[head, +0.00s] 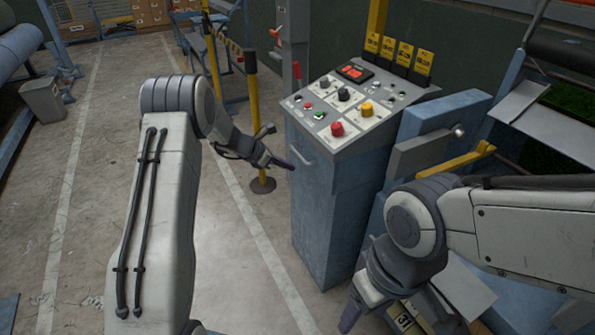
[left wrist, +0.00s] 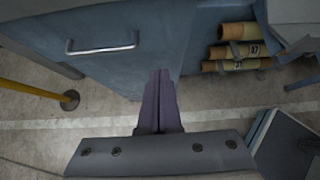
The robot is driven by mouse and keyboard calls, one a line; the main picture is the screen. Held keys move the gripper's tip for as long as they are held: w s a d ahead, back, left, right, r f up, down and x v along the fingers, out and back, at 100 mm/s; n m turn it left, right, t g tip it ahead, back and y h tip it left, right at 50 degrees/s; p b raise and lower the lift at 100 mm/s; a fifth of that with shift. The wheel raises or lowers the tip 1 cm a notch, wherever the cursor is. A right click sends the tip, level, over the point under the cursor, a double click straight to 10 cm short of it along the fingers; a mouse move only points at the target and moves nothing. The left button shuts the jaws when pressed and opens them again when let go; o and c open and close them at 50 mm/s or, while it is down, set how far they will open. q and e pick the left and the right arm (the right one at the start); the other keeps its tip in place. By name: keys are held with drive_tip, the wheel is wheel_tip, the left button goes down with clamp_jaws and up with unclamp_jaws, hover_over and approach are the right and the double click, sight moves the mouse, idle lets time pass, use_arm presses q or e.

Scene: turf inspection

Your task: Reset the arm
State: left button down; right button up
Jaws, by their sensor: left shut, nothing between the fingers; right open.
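My left gripper (head: 290,166) is shut and empty, beside the left side of the blue control cabinet (head: 325,215). It also shows in the left wrist view (left wrist: 160,78), its two fingers together, pointing toward the cabinet's blue panel (left wrist: 110,60) with a metal handle (left wrist: 102,48). My right gripper (head: 372,318) hangs low at the right of the cabinet near the bottom edge, open; its far finger is partly hidden. Nothing shows in its grasp.
A yellow post (head: 252,90) stands left of the cabinet. A grey bin (head: 43,101) stands far left.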

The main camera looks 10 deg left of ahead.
use_arm(q)
drive_tip(key=s+d+r+m+g, duration=0.2)
drive_tip(key=s+d+r+m, duration=0.25)
drive_tip(key=s+d, duration=0.2)
drive_tip(key=s+d+r+m+g+y+p, duration=0.1)
drive_tip(key=s+d+r+m+g, duration=0.15)
drive_tip(key=s+d+m, duration=0.45)
drive_tip(key=s+d+r+m+g, duration=0.1)
drive_tip(key=s+d+r+m, duration=0.35)
drive_tip(key=s, duration=0.35)
drive_tip(key=s+a+r+m+y, duration=0.1)
drive_tip(key=s+a+m+y, duration=0.1)
drive_tip(key=s+m, duration=0.6)
drive_tip(key=s+a+r+m+y+p, duration=0.1)
drive_tip(key=s+a+m+y, duration=0.1)
drive_tip(key=s+m, duration=0.7)
drive_tip(key=s+y, duration=0.1)
drive_tip(key=s, duration=0.5)
drive_tip(key=shift+s+a+r+g+p, duration=0.3)
drive_tip(key=shift+a+r+g, duration=0.05)
drive_tip(key=shift+r, duration=0.05)
